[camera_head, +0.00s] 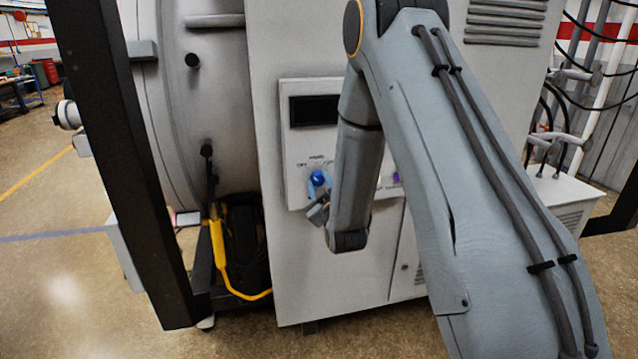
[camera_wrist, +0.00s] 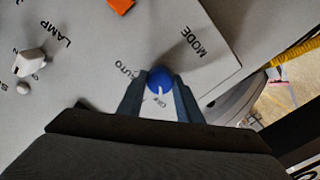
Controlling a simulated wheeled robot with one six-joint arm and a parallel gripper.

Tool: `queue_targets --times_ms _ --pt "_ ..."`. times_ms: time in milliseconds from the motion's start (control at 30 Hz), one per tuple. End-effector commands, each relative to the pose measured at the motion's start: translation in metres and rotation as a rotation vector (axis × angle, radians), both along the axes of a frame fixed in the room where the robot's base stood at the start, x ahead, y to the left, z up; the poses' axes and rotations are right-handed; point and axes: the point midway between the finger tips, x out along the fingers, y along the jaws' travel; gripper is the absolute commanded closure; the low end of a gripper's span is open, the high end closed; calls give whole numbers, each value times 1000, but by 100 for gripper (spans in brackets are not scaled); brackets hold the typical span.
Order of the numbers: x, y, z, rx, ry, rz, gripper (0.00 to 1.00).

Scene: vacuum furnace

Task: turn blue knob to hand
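The blue knob (camera_head: 318,178) is on the light grey control panel (camera_head: 300,152) at the front of the cabinet. In the wrist view the blue knob (camera_wrist: 160,78) is near the middle, with a white pointer mark on it and the labels MODE and AUTO near it. My gripper (camera_head: 314,190) reaches the knob from below right in the head view. In the wrist view the two fingers of my gripper (camera_wrist: 160,88) stand close against the left and right sides of the knob. No clear gap shows between fingers and knob.
A dark display (camera_head: 314,110) is above the knob. A white lamp switch (camera_wrist: 30,63) and an orange part (camera_wrist: 121,4) are elsewhere on the panel. The round furnace door (camera_head: 205,110) and a yellow handle (camera_head: 218,245) are left of the cabinet. Floor is open farther left.

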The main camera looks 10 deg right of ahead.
Motion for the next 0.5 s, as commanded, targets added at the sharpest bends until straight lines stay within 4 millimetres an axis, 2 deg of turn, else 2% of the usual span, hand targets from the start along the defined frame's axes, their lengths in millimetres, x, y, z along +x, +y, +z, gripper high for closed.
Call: queue_targets --times_ms 267,500 --pt "0 0 0 13 0 0 90" --pt "0 0 -1 108 -1 1 90"
